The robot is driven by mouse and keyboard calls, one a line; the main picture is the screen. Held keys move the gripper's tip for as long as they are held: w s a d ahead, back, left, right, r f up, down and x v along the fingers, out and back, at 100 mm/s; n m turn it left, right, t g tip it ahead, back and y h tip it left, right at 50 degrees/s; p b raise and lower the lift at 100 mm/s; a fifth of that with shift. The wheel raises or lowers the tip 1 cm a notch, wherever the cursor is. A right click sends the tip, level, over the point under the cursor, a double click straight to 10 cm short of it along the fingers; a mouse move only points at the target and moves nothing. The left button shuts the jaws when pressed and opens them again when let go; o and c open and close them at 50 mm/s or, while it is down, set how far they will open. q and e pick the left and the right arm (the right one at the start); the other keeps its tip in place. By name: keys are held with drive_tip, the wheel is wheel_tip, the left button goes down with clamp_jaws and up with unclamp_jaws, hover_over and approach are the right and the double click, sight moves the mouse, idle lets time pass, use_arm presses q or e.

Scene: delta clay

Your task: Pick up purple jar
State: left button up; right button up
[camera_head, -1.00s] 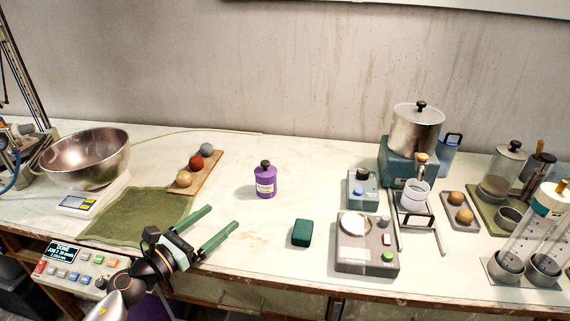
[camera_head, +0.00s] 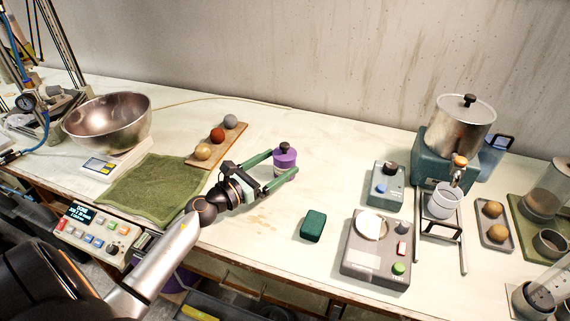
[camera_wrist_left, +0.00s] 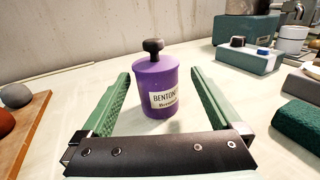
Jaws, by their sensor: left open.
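The purple jar (camera_head: 284,158) stands upright on the white bench, with a dark knobbed lid and a pale label. It also shows in the left wrist view (camera_wrist_left: 152,82), where the label's visible letters read "BENTON". My left gripper (camera_head: 283,163) is open, with its two green fingers reaching toward the jar from the left. In the left wrist view one finger lies on each side of the jar, with the jar near the fingertips and gaps showing on both sides. My right gripper is not in view.
A wooden board (camera_head: 236,134) with three balls lies left of the jar. A dark green block (camera_head: 313,225) and a grey device (camera_head: 372,262) stand nearer the front edge. A teal device (camera_head: 385,187) stands to the right. The bench behind the jar is clear.

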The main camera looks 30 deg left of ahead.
sight(292, 153)
use_arm(q)
drive_tip(key=shift+a+x, duration=0.2)
drive_tip(key=shift+x, duration=2.8)
drive_tip(key=shift+f, duration=0.15)
drive_tip(key=c, duration=1.5)
clamp_jaws()
drive_tip(key=shift+p, duration=0.3)
